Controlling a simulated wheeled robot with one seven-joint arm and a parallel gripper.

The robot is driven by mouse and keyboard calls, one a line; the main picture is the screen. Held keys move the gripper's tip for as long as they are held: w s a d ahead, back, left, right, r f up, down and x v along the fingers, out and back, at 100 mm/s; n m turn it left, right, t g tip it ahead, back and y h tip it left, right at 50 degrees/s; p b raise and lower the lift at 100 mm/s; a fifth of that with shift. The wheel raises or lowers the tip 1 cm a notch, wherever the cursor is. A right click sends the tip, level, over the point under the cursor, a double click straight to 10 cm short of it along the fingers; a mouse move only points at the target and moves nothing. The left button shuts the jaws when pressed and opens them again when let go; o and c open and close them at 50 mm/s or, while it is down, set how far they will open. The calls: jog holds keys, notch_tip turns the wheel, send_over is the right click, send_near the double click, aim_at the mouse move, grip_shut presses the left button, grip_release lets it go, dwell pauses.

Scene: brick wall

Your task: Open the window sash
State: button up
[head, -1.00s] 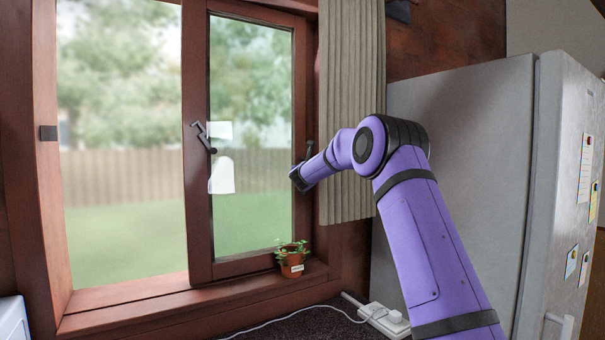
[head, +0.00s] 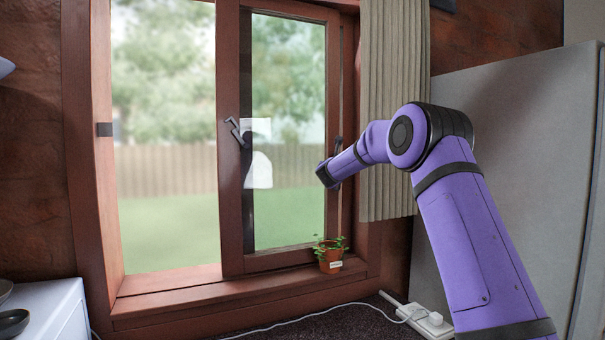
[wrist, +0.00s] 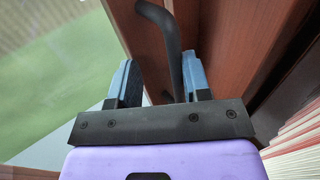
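The window sash (head: 230,195) is a red-brown framed pane in the right part of the window. It has a dark handle (head: 337,146) on its right stile and a dark latch (head: 238,132) on its left stile. My gripper (head: 326,173) is at the right stile, by that handle. In the wrist view, my gripper's two blue-grey fingers (wrist: 158,66) stand apart on either side of the dark curved handle (wrist: 172,42). The handle lies close to the right finger, with a clear gap to the left one. The fingertips' contact with the handle is unclear.
A potted plant (head: 331,262) stands on the sill (head: 180,301) below the sash's right end. A curtain (head: 392,185) hangs right of the window, behind my arm. A grey fridge (head: 540,190) stands at the right. A white cable and socket block (head: 435,322) lie below.

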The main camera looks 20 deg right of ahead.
jog(key=a, duration=1.2)
jog(key=v, duration=1)
jog(key=shift+s+a, duration=0.3)
jog(key=shift+a, duration=0.05)
